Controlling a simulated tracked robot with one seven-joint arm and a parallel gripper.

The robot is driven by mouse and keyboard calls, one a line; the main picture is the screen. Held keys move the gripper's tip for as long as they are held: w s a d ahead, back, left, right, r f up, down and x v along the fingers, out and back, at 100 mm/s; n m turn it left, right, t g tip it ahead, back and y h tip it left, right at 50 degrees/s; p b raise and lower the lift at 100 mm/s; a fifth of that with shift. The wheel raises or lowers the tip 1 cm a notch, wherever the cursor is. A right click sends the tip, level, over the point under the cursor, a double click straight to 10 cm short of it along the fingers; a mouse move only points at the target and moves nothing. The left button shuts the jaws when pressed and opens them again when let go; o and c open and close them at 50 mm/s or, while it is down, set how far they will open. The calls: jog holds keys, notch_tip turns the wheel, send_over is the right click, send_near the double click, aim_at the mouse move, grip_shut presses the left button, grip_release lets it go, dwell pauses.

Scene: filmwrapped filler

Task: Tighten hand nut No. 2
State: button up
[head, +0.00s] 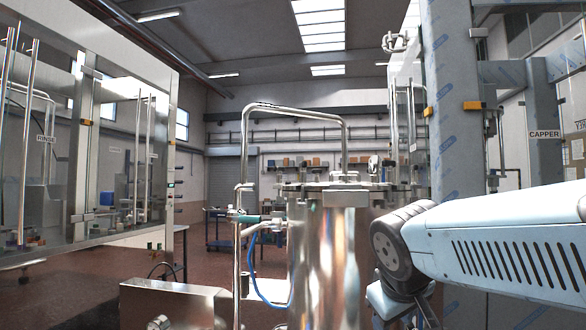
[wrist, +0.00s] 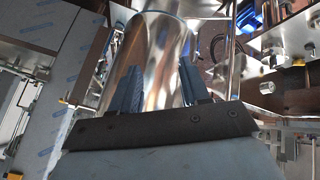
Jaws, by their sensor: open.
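A shiny steel vessel (head: 325,265) stands at the centre of the head view, with a flat flanged lid (head: 345,188) on top. Small fittings sit around the lid's rim, but I cannot tell which is hand nut No. 2; no number is readable. My gripper (wrist: 160,64) shows in the wrist view with its two dark blue fingers apart and nothing between them. The steel cylinder (wrist: 160,30) lies beyond the fingers, apparently without contact. In the head view my arm comes in from the right, and its end drops out of the bottom edge right of the vessel.
A bent steel pipe (head: 295,109) rises left of the vessel and arches over to its lid. A blue hose (head: 254,272) hangs beside it. A steel box (head: 170,303) sits low at left. A film-wrapped column (head: 455,120) stands behind my arm. Glazed machine (head: 95,215) fills the left side.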

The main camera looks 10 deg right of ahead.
aim_at(302, 166)
jog(key=w+r+n+t+h, duration=0.3)
jog(key=w+r+n+t, duration=0.7)
jog(key=w+r+n, duration=1.3)
jog(key=shift+w+a+r+n+t+y, duration=0.15)
jog(key=shift+w+a+r+n+y, duration=1.2)
jog(key=shift+w, duration=2.8)
jog(key=shift+w+a+r+n+t+y, duration=0.2)
jog(key=shift+w+r+n+y, duration=0.4)
jog(key=shift+w+n, duration=2.55)
jog(key=shift+w+a+r+n+t+y, duration=0.15)
jog(key=shift+w+a+r+n+y, duration=0.8)
jog(key=shift+w, duration=4.15)
jog(key=shift+d+r, duration=0.2)
jog(key=shift+d, duration=0.05)
grip_shut()
